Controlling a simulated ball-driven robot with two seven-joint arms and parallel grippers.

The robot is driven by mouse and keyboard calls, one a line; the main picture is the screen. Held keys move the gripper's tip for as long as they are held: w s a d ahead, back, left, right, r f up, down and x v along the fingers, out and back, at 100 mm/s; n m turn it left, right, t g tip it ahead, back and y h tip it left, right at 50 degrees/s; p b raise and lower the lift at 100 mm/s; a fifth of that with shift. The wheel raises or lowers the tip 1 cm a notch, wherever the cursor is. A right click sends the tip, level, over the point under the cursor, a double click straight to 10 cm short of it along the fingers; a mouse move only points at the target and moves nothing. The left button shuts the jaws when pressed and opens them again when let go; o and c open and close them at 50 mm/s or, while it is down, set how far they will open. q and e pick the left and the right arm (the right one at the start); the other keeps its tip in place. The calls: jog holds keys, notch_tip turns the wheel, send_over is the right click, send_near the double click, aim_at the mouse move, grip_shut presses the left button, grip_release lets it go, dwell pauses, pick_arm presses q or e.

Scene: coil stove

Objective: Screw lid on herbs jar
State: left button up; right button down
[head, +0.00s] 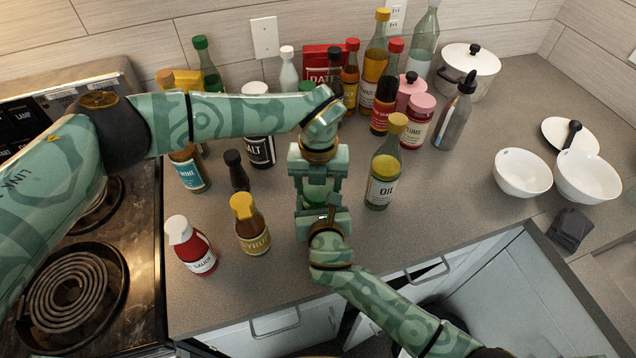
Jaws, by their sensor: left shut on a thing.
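My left gripper (318,178) reaches in from above, over the counter middle. It is shut on a small green thing, apparently the herbs jar or its lid (317,193), mostly hidden between the two grippers. My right gripper (322,212) comes up from the bottom right and sits just below the left one, close against the same green thing. Its fingers hide their own gap, so I cannot tell whether it grips. No label shows, and I cannot tell whether jar and lid are joined.
An oil bottle (384,170) stands close right of the grippers; a syrup bottle (250,228) and red sauce bottle (190,247) stand left. Several bottles and jars crowd the back. A coil stove (75,290) is left; white bowls (522,172) are right. Counter right of the oil is clear.

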pick_arm(q)
jog(key=m, duration=0.4)
jog(key=shift+m, duration=0.3)
jog(key=o, duration=1.1)
jog(key=shift+r, duration=2.45)
jog(key=c, duration=0.3)
notch_tip(320, 180, up, 3)
jog(key=shift+r, duration=0.1)
